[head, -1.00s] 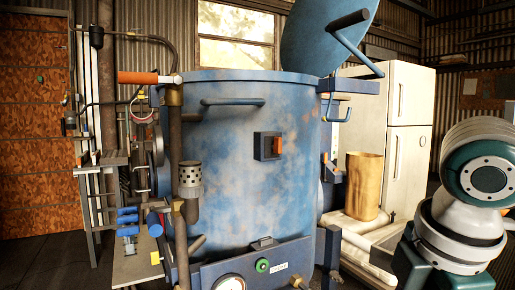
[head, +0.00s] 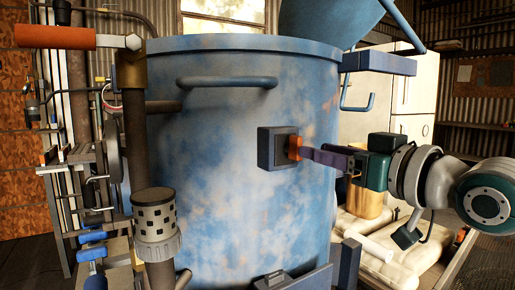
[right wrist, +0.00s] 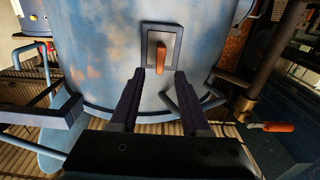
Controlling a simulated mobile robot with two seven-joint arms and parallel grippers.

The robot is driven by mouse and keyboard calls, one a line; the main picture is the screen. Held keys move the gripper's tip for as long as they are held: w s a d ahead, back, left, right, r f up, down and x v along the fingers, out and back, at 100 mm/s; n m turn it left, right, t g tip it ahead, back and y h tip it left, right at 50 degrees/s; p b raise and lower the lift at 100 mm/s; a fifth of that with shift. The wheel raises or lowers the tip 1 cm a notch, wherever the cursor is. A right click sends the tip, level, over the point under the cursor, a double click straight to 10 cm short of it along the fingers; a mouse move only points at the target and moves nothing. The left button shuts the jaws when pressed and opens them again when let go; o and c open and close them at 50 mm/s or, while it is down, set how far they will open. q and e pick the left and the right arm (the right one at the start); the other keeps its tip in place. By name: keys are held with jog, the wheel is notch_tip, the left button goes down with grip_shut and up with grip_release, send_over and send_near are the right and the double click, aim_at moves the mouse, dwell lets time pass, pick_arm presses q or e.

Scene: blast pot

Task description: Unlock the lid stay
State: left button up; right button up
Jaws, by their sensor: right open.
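The blue, worn pot (head: 225,120) fills the middle of the head view. Its round lid (head: 325,20) is raised at the back right, its upper part cut off. A dark square box (head: 272,149) with a short orange lever (head: 295,149) sits on the pot's wall. I cannot tell how this lever connects to the lid. My right gripper (head: 307,154) is open, reaching in from the right with its fingertips at the lever. In the right wrist view, the orange lever (right wrist: 160,60) lies between the open fingertips (right wrist: 159,76), slightly ahead; contact is unclear. My left gripper is out of view.
A blue bar handle (head: 228,82) juts from the pot's wall above the box. A pipe with an orange-handled valve (head: 55,37) and a perforated grey cap (head: 155,218) stands at the left. A blue bracket (head: 378,63) sticks out right, above my arm. A white fridge and sacks are behind.

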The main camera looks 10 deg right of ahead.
aim_at(293, 147)
jog(key=shift+b+x, duration=0.45)
jog(key=shift+x, duration=2.25)
jog(key=shift+c, duration=0.2)
grip_shut()
